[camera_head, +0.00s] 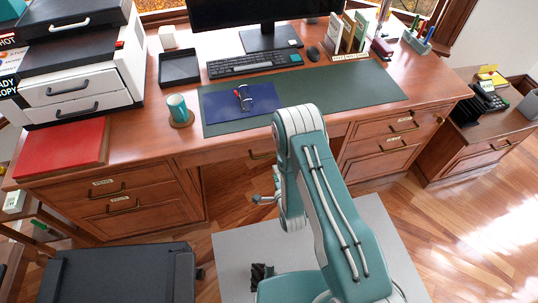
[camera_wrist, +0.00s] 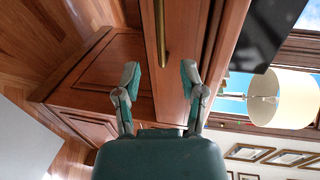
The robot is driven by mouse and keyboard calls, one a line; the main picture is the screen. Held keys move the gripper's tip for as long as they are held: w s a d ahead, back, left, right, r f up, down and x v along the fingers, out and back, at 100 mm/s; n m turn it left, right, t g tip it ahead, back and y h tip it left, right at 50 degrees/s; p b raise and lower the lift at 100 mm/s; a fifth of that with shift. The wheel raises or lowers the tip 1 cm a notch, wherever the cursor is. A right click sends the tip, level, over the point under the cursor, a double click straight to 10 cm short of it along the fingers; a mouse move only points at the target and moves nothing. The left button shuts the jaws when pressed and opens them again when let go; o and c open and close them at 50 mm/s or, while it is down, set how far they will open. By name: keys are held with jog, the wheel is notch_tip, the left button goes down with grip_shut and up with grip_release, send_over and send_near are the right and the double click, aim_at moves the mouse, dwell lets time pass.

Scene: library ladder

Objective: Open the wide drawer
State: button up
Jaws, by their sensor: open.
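The wide drawer (camera_head: 232,158) is in the middle of the wooden desk, under its top, and looks shut. Its brass handle (camera_head: 262,155) is partly hidden by my arm in the head view. In the wrist view the picture is turned sideways, and the wide drawer front (camera_wrist: 184,30) shows with the brass bar handle (camera_wrist: 161,35) ahead of my fingertips. My gripper (camera_wrist: 160,77) is open and empty, its two fingers spread to either side of the handle's line, apart from it. In the head view part of my gripper (camera_head: 265,198) shows left of my arm, below the drawer.
Side drawers with brass handles flank the knee space, left (camera_head: 120,200) and right (camera_head: 385,137). On the desk are a blue folder (camera_head: 225,105), a teal mug (camera_head: 178,108) and a keyboard (camera_head: 240,66). Open floor lies at the right.

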aim_at(269, 155)
jog(key=x, duration=1)
grip_shut()
